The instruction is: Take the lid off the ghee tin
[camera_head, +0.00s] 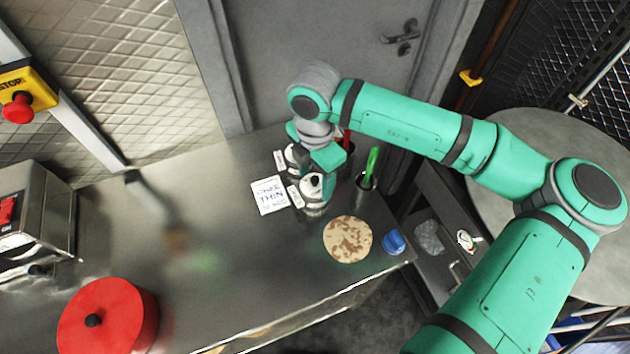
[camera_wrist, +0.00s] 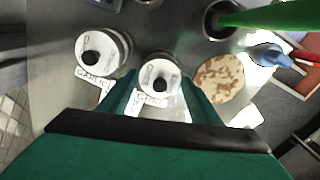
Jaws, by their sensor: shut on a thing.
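Two tins with white lids and black knobs stand close together on the steel counter. The nearer one (camera_head: 312,188) is next to the flatbread; in the wrist view it is the middle tin, its white lid (camera_wrist: 160,76) facing me. Its small tag (camera_wrist: 152,99) seems to read "GHEE", though it is hard to make out. My gripper (camera_wrist: 160,92) has one finger on each side of this lid and is shut on it. Whether the lid is lifted clear of the tin I cannot tell. The other tin (camera_wrist: 100,52) is to the left, apart from my fingers; in the head view it is behind (camera_head: 294,155).
A flatbread (camera_head: 347,239) and a blue object (camera_head: 394,242) lie near the counter's front edge. A cup holding a green-handled tool (camera_head: 372,163) stands to the right. A written card (camera_head: 269,195) lies left of the tins. A red round lidded pot (camera_head: 110,318) is front left. The middle-left counter is clear.

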